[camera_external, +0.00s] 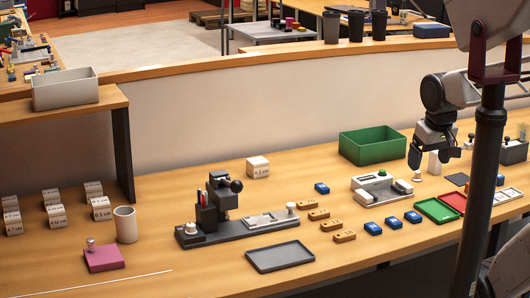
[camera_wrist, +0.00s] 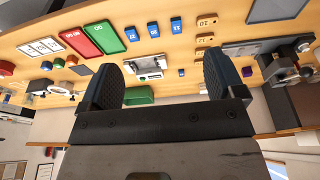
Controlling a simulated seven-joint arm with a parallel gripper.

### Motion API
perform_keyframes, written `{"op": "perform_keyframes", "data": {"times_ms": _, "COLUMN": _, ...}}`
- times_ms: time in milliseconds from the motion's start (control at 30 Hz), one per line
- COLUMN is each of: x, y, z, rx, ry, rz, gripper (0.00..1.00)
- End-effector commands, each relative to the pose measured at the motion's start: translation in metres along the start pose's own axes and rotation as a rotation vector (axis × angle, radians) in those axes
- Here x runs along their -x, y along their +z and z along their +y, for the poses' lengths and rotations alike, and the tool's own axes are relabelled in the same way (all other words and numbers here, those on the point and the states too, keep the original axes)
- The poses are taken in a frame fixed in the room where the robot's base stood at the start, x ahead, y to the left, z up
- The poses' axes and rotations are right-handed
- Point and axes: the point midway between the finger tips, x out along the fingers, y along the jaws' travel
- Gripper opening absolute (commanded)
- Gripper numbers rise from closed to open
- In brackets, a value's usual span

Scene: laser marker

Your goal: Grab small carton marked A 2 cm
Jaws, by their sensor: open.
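Several small white cartons stand on the bench in the external view. One carton (camera_external: 258,167) stands alone behind the marking device; its small label seems to read 2 cm, but the letter is unclear. The others form a group (camera_external: 54,215) at the far left, with labels too small to read surely. My gripper (camera_external: 433,155) is at the right, above the bench and well away from these cartons. In the wrist view my gripper (camera_wrist: 163,76) has its two dark fingers spread with nothing held between them. I cannot make out a carton in the wrist view.
The dark marking device (camera_external: 225,218) and a green bin (camera_external: 372,146) stand between my gripper and the left group. A raised shelf (camera_external: 60,109), a cup (camera_external: 125,224) and a pink block (camera_external: 104,259) are near that group. A grey tray (camera_external: 280,257) lies in front.

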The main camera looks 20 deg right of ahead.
Motion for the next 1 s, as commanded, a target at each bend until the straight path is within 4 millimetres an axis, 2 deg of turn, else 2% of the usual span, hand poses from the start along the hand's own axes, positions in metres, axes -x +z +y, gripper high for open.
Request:
{"op": "perform_keyframes", "data": {"times_ms": 267, "x": 0.000, "y": -0.002, "z": 0.000, "rx": -0.004, "ry": -0.003, "rz": -0.003, "gripper": 0.88}}
{"op": "perform_keyframes", "data": {"times_ms": 467, "x": 0.001, "y": -0.016, "z": -0.004, "rx": -0.040, "ry": -0.024, "rz": -0.023, "gripper": 0.88}}
{"op": "perform_keyframes", "data": {"times_ms": 667, "x": 0.001, "y": -0.046, "z": -0.011, "rx": -0.115, "ry": -0.067, "rz": -0.065, "gripper": 0.88}}
{"op": "perform_keyframes", "data": {"times_ms": 1000, "x": -0.004, "y": -0.112, "z": -0.027, "rx": -0.278, "ry": -0.158, "rz": -0.162, "gripper": 0.88}}
